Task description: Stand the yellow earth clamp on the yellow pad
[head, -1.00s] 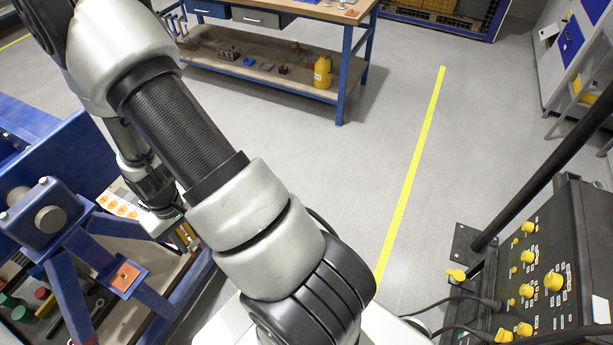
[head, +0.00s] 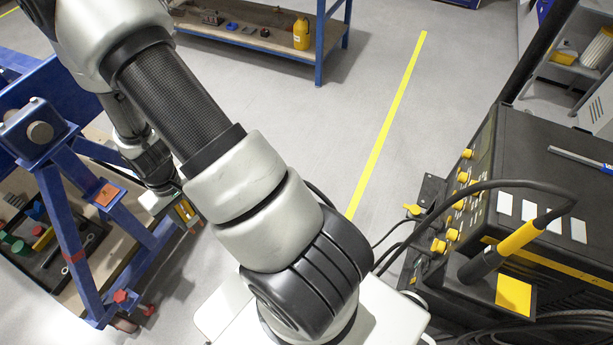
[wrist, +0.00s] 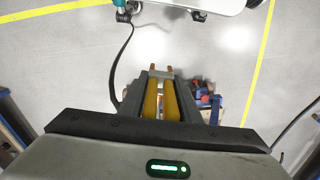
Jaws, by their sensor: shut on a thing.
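The yellow earth clamp shows in the wrist view as two yellow handles (wrist: 160,98) side by side between the dark fingers of my gripper (wrist: 161,76). My gripper is shut on it, and its coppery tips point away from me. In the head view the clamp (head: 185,212) is a small yellow bit below my wrist, beside the blue frame; the gripper itself is mostly hidden there. The yellow pad (head: 514,295) lies on a black ledge on the front of the black machine at the right. It is bare, and far from my gripper.
A black and yellow torch (head: 510,248) with a cable stands beside the pad on the black machine (head: 550,190). A blue steel frame (head: 75,225) with a tool tray is at the left. A workbench (head: 265,45) stands at the back. The floor between is clear.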

